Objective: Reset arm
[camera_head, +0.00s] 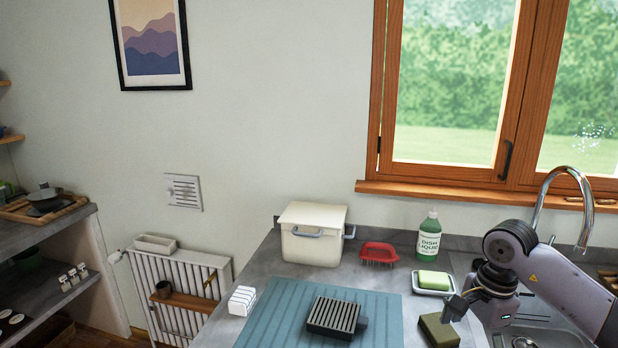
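My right arm comes in from the right, and its gripper (452,308) hangs over the counter just left of the sink. Its fingers point down and left, close above an olive-brown block (438,331), perhaps a sponge. I cannot tell whether they touch it, and the finger gap does not show clearly. My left gripper is not in view.
The grey counter (262,268) holds a blue mat (270,325) with a dark ribbed block (334,316), a white ribbed block (242,300), a cream lidded box (312,238), a red brush (379,252), a dish-soap bottle (429,237) and a soap dish (432,291). A chrome faucet (563,172) rises at right.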

